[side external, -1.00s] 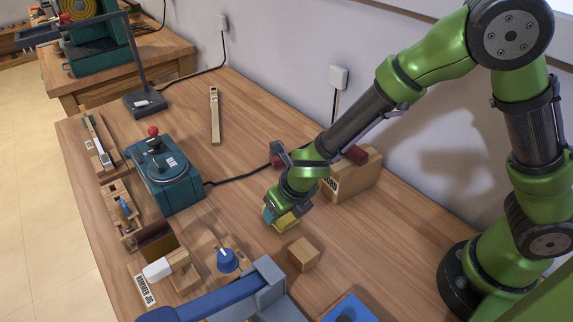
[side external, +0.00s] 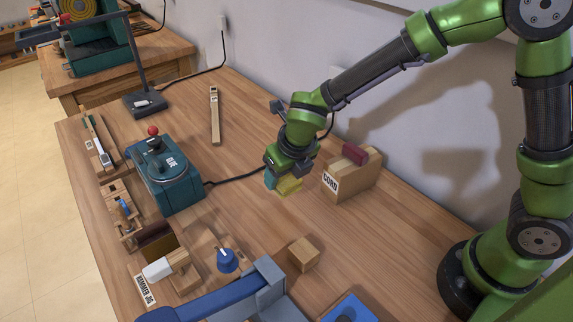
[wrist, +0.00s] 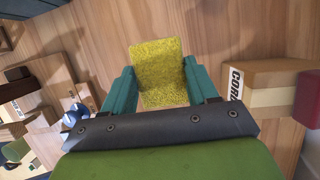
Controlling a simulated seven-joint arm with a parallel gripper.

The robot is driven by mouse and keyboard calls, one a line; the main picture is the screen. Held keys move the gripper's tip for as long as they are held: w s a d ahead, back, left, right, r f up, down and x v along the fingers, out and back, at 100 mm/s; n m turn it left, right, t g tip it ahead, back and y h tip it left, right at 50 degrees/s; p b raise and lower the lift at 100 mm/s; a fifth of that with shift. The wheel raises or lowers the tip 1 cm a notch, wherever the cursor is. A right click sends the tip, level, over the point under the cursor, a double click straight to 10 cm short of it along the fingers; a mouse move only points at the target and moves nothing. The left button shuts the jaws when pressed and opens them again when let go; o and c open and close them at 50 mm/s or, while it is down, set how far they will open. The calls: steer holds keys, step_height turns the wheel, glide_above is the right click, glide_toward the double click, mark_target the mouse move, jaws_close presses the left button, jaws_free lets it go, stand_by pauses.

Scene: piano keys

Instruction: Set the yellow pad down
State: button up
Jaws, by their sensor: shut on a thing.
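The yellow pad (wrist: 160,72) is a rough-textured block held between the two teal fingers of my gripper (wrist: 161,88) in the wrist view. In the side view the pad (side external: 289,185) sits under my gripper (side external: 280,182), close to the wooden bench top, left of the cord box. I cannot tell whether the pad's underside touches the bench. My gripper is shut on the pad.
A wooden box labelled CORD (side external: 352,178) with a dark red piece on top stands just right of my gripper. A teal joystick box (side external: 165,180) is to the left, its black cable running toward my gripper. A small wooden block (side external: 304,254) lies nearer the camera. Bench between is clear.

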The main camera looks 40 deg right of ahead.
steer(key=w+f, duration=0.2)
steer(key=w, duration=0.1)
steer(key=shift+d, duration=0.2)
steer(key=shift+t, duration=0.3)
steer(key=w+a, duration=0.2)
steer(key=w, duration=0.3)
steer(key=w+a, duration=0.2)
steer(key=w, duration=0.3)
steer(key=w+a+f, duration=0.1)
steer(key=w+a, duration=0.1)
steer(key=w, duration=0.3)
steer(key=shift+w+f, duration=0.1)
steer(key=shift+w, duration=0.05)
steer(key=shift+f, duration=1.7)
steer(key=shift+f, duration=0.15)
steer(key=o, duration=1.1)
